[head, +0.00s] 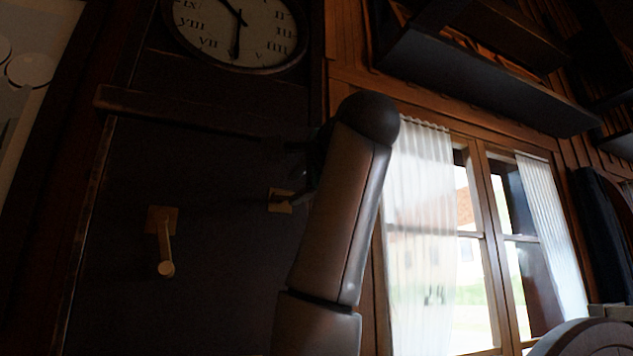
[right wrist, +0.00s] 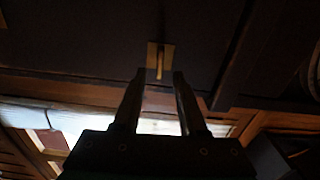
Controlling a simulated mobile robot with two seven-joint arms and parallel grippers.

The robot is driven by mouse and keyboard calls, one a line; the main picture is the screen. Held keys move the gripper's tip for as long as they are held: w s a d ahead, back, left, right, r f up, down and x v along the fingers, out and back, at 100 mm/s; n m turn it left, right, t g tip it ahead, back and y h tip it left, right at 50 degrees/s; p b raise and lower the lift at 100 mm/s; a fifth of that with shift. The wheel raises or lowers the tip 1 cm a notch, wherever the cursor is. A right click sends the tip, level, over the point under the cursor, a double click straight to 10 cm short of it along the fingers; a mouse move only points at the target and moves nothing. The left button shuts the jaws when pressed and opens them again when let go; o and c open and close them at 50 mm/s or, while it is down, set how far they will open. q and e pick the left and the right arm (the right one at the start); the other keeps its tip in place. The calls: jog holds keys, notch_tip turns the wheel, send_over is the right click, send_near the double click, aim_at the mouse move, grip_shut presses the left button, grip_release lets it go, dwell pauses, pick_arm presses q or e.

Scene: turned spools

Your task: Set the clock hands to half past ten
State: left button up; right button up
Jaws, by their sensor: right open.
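The clock (head: 238,30) is at the top of the head view, its dial top cut off. One dark hand points down at VI; another points up and left, its tip at the picture's edge. Below it, a brass crank (head: 165,240) sticks out of the dark case on the left. A second brass crank (head: 280,204) sits to its right, partly hidden by my right gripper (head: 303,172). In the right wrist view the right gripper (right wrist: 160,76) is open and empty, with a brass crank (right wrist: 160,60) just beyond and between its fingertips. My left gripper is out of view.
The dark clock case (head: 110,270) has a ledge (head: 190,113) across it above the cranks. A window with white curtains (head: 420,230) is to the right. A dark shelf (head: 480,85) hangs above the window.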

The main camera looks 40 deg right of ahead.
jog(key=b+v, duration=0.2)
jog(key=v, duration=0.7)
jog(key=shift+b, duration=0.3)
